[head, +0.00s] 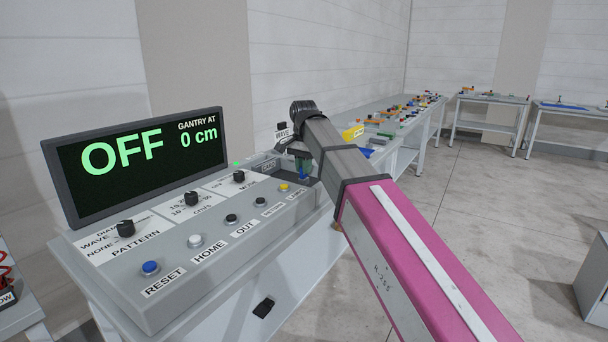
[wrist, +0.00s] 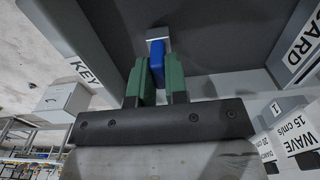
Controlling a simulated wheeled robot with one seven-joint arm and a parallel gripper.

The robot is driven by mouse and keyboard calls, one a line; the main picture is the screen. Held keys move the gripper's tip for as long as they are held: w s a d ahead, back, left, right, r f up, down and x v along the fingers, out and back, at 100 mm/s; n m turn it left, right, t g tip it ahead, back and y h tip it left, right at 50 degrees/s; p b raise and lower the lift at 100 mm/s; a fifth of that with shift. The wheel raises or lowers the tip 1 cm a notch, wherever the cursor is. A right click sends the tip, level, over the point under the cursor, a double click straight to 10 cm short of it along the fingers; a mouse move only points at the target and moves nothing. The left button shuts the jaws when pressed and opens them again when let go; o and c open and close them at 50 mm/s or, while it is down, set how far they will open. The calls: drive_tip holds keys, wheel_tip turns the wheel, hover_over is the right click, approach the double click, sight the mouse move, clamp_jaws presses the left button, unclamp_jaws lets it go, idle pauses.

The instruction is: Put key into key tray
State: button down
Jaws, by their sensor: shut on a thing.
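My gripper (wrist: 160,85) has green fingers, shut on the blue key (wrist: 157,52) in the wrist view. The key's blue head sits between the fingertips, and a pale part shows beyond it. A dark grey recess (wrist: 215,55) fills the area past the fingertips, with a KEY label on its left rim; it looks like the key tray. Whether the key touches its floor I cannot tell. In the head view my gripper (head: 303,168) is at the far end of the control panel, over the dark tray area, and the key is too small to make out.
The control panel (head: 205,240) carries knobs, several buttons and a CARD label near my gripper. A screen (head: 140,160) behind it reads OFF, gantry at 0 cm. Tables with small coloured items (head: 400,120) stand along the wall. The floor at right is mostly clear.

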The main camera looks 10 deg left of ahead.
drive_tip(key=shift+r, duration=0.15)
drive_tip(key=shift+r, duration=1.45)
drive_tip(key=shift+r, duration=0.3)
